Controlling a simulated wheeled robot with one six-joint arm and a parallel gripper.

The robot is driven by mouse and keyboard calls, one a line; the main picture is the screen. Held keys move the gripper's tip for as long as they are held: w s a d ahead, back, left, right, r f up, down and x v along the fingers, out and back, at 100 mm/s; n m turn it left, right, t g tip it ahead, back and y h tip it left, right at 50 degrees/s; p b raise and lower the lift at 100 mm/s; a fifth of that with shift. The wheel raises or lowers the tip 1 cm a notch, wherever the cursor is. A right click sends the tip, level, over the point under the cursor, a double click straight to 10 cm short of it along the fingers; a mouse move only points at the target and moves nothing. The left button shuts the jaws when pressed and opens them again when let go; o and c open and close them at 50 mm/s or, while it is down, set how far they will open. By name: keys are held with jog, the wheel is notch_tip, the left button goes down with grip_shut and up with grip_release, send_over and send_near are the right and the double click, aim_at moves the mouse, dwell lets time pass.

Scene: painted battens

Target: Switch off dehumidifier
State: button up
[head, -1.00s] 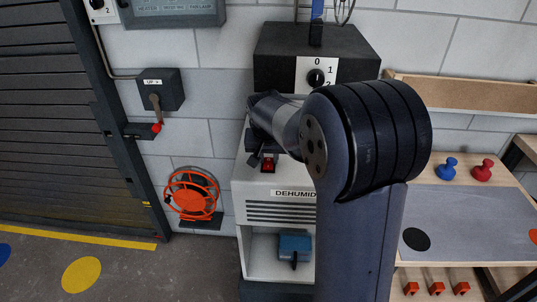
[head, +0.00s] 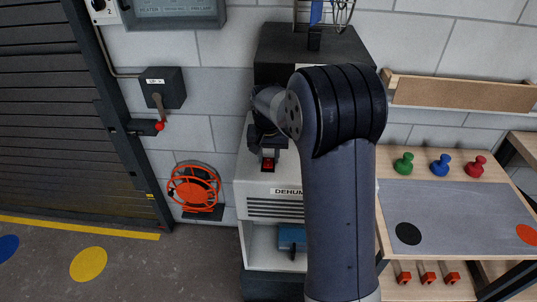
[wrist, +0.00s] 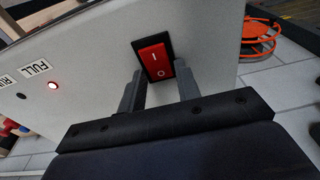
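The dehumidifier (head: 262,182) is a white cabinet against the wall, its label partly hidden by my arm. Its red rocker switch (head: 268,165) shows on the upper front. In the wrist view the switch (wrist: 155,57) sits in a black frame with I and O marks. Which side is pressed in, I cannot tell. My gripper (wrist: 161,78) is open and empty, with one finger on each side of the switch's lower end. Contact with the panel is unclear. A small red light (wrist: 53,86) glows on the panel near the FULL label (wrist: 36,68).
A dark box (head: 285,45) stands above the dehumidifier. A wall lever (head: 158,108) and an orange reel (head: 195,189) are to the left. To the right, a bench (head: 460,205) holds green, blue and red knobs. The floor at left is clear.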

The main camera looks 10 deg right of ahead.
aim_at(268, 164)
jog(key=o, duration=0.3)
notch_tip(268, 164, up, 11)
jog(key=s+b, duration=0.1)
jog(key=shift+s+a, duration=0.2)
jog(key=shift+f, duration=0.25)
jog(key=f, duration=0.3)
jog(key=w+f, duration=0.1)
jog(key=f, duration=0.7)
jog(key=shift+w+d, duration=0.2)
jog(key=shift+s+r+t+b, duration=0.2)
jog(key=shift+t+b, duration=0.2)
jog(key=shift+b, duration=0.25)
jog(key=shift+r, duration=0.1)
jog(key=shift+w+r+p, duration=0.1)
jog(key=shift+p, duration=0.4)
